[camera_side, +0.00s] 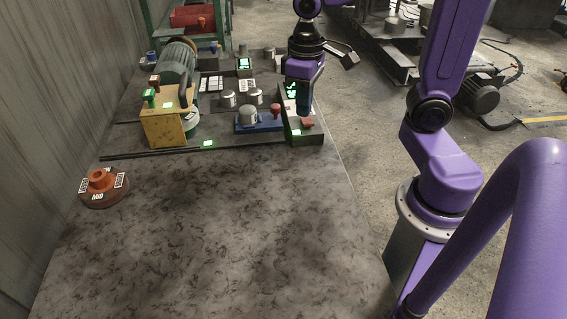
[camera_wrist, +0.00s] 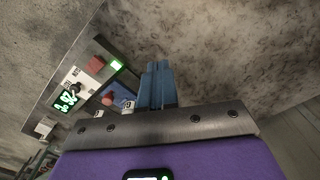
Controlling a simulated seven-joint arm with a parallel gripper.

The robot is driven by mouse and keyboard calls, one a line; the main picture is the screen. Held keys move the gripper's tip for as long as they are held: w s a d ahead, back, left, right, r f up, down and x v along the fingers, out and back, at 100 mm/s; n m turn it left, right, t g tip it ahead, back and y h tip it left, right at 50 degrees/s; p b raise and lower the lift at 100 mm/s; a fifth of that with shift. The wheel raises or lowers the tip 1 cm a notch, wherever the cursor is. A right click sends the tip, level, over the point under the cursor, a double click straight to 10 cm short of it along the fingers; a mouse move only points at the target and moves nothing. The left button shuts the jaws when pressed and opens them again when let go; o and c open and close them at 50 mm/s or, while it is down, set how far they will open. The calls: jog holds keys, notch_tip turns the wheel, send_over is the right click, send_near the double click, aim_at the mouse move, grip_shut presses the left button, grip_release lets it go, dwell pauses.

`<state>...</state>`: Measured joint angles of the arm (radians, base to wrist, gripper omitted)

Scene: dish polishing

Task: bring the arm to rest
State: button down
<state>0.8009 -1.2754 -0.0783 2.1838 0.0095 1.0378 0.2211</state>
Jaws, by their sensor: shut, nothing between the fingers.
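My gripper (camera_side: 305,108) is at the far right side of the table, pointing down over a grey control box (camera_side: 308,138). In the wrist view the blue fingers of my gripper (camera_wrist: 158,68) are together, with nothing between them. The box carries a red button (camera_side: 308,123), a lit green light and a green display. In the wrist view the red button (camera_wrist: 95,65) is to the left of the fingertips, apart from them in the picture. I cannot tell how high the fingertips are above the box.
A polishing machine with a yellow housing (camera_side: 170,126) stands at the back left. A blue fixture (camera_side: 262,124) with a metal cylinder and red knob is left of the box. An orange-brown round piece (camera_side: 103,184) lies at the left edge. The front of the table (camera_side: 220,235) is clear.

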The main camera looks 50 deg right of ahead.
jog(key=s+a+f+n, duration=0.1)
jog(key=s+n, duration=0.3)
jog(key=s, duration=0.3)
jog(key=s+a+f+n, duration=0.1)
jog(key=s+a+n, duration=0.1)
jog(key=s+n, duration=0.3)
jog(key=shift+s+a+f, duration=0.25)
jog(key=shift+s+f, duration=0.05)
jog(key=shift+s, duration=0.8)
jog(key=c, duration=1.6)
grip_release()
jog(key=shift+s+f+n, duration=0.1)
jog(key=shift+s+n, duration=0.15)
jog(key=shift+n, duration=0.05)
jog(key=o, duration=0.6)
jog(key=shift+w, duration=0.1)
jog(key=shift+o, duration=1)
jog(key=w+r+m+g, duration=0.1)
jog(key=w+r+m, duration=0.1)
jog(key=w+m, duration=0.4)
jog(key=w, duration=0.4)
jog(key=shift+r, duration=0.35)
jog(key=r+m+g+y, duration=0.2)
jog(key=m+y, duration=0.1)
jog(key=m, duration=1.2)
send_over(307, 120)
jog(key=w+d, duration=0.5)
jog(key=x, duration=1.7)
jog(key=shift+s+a+f, duration=0.1)
jog(key=shift+f, duration=0.1)
